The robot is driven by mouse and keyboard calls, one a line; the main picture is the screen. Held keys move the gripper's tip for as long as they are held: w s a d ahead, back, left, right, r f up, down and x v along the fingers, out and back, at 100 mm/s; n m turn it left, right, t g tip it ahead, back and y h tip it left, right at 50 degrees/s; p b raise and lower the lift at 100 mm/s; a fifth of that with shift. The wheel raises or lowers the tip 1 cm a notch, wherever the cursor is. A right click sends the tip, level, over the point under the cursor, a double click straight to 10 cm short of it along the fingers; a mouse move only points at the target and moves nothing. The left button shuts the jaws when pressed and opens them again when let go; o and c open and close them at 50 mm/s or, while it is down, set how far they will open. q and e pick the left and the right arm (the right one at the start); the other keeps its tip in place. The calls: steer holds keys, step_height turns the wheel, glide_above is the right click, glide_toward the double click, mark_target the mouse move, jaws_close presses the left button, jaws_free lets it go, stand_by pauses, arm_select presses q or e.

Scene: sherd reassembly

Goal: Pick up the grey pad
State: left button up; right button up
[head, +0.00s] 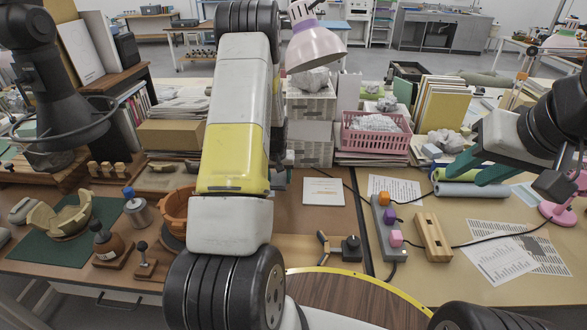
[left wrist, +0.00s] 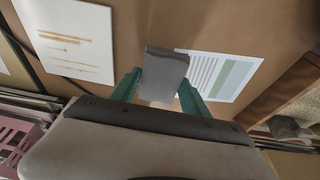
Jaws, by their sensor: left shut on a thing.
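The grey pad (left wrist: 165,72) is a small block between the teal fingers of my left gripper (left wrist: 160,92) in the left wrist view. The left gripper is shut on it, with a finger at each side. The brown table surface and part of a printed sheet show behind the pad; I cannot tell how far above the table it is. In the head view my left arm hides most of this gripper and the pad. My right gripper (head: 459,185) is at the right in the head view, its teal fingers apart and empty, over a rolled grey-blue mat.
A pink basket (head: 376,142) stands behind. A wooden block (head: 433,237) and a grey strip with coloured knobs (head: 387,228) lie right of centre. A white card (head: 323,191) lies flat mid-table.

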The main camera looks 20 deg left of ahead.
arm_select(q)
steer(key=s+d, duration=0.3)
steer(key=s, duration=0.1)
steer(key=s+d, duration=0.3)
steer(key=s, duration=0.1)
steer(key=s+d+r, duration=0.1)
steer(key=s+d, duration=0.2)
steer(key=s, duration=0.1)
steer(key=shift+d+r, duration=0.1)
